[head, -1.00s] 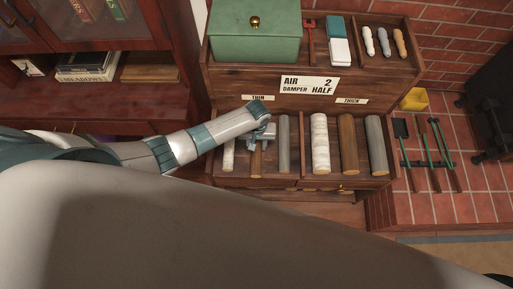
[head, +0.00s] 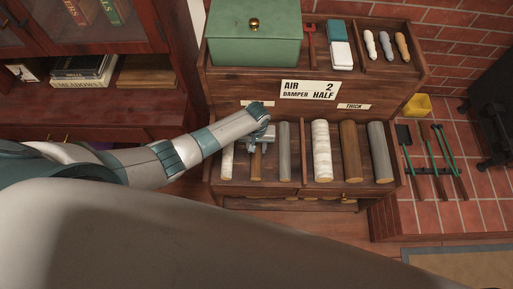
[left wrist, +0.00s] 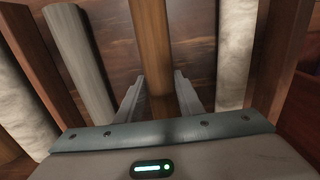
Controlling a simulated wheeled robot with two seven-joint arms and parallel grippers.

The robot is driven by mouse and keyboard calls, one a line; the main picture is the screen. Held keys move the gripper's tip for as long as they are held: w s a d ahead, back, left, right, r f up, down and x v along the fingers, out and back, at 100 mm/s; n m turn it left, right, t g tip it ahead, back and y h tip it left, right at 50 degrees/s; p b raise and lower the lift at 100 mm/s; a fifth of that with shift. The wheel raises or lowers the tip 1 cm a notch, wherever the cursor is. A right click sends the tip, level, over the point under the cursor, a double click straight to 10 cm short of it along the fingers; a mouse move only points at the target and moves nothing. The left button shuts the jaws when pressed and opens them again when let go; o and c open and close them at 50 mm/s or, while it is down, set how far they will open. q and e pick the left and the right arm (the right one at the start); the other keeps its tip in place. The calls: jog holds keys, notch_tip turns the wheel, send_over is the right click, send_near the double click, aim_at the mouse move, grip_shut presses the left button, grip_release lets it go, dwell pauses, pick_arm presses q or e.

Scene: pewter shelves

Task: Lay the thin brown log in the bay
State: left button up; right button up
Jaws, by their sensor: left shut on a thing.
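The thin brown log (head: 255,168) lies lengthwise in the left compartment of the lower wooden rack, between a thin white log (head: 227,162) and a thin grey log (head: 284,152). My left gripper (head: 261,144) is over its upper part and hides some of it. In the left wrist view the two fingers (left wrist: 160,80) stand on either side of the brown log (left wrist: 153,35), shut on it. The log still appears down among its neighbours; I cannot tell whether it is lifted. My right gripper is not in view. I cannot tell which place is the bay.
Thick white (head: 322,150), brown (head: 351,152) and grey (head: 380,152) logs lie in the right compartment, past a divider. A green box (head: 254,40) stands on the top shelf beside small items. A cabinet (head: 100,105) stands left.

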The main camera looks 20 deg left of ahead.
pick_arm(q)
jog(key=o, duration=1.3)
jog(key=shift+o, duration=0.2)
jog(key=shift+r, duration=0.1)
notch_tip(320, 180, up, 17)
jog(key=shift+r, duration=0.15)
jog(key=shift+s, duration=0.1)
